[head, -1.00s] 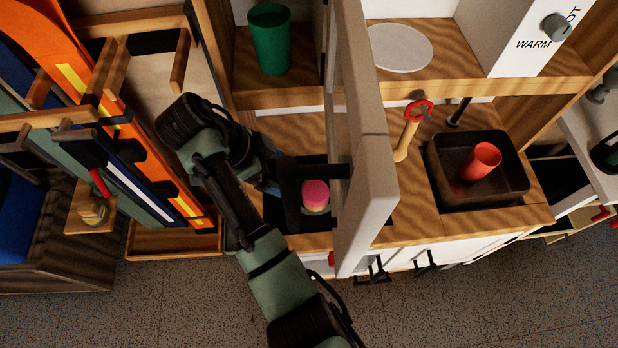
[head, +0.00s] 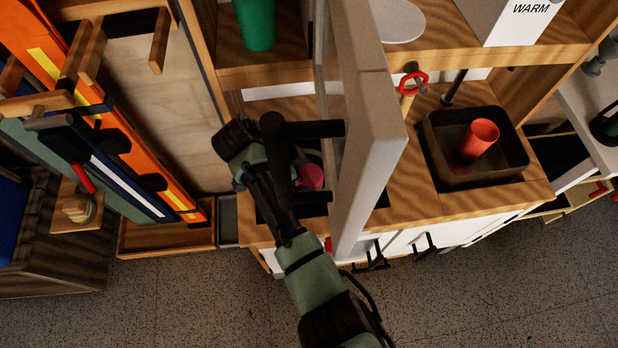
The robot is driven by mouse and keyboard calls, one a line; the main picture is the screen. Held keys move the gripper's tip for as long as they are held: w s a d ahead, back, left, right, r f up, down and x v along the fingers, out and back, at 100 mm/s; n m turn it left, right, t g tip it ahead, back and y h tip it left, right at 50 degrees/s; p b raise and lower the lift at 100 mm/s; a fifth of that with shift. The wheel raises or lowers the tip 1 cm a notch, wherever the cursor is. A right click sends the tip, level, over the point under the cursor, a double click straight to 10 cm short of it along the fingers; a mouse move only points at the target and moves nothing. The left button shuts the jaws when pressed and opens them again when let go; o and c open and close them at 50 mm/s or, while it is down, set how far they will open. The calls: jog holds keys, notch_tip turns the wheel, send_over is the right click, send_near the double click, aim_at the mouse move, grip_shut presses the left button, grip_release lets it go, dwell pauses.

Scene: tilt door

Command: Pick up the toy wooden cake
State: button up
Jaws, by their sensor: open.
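The toy cake (head: 311,176) shows only as a pink patch in the dark recess of the counter, left of the open door. The pale upright door panel (head: 372,150) stands just right of it.
A dark sink (head: 475,185) holding a red cup (head: 479,139) is to the right, with a red-handled tap (head: 412,85) behind. A green cup (head: 255,22) and a white plate (head: 398,20) stand on the upper shelf. A wooden rack (head: 165,237) is to the left.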

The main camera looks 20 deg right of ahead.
jog(key=shift+c, duration=0.2)
jog(key=c, duration=1.3)
jog(key=shift+c, duration=0.2)
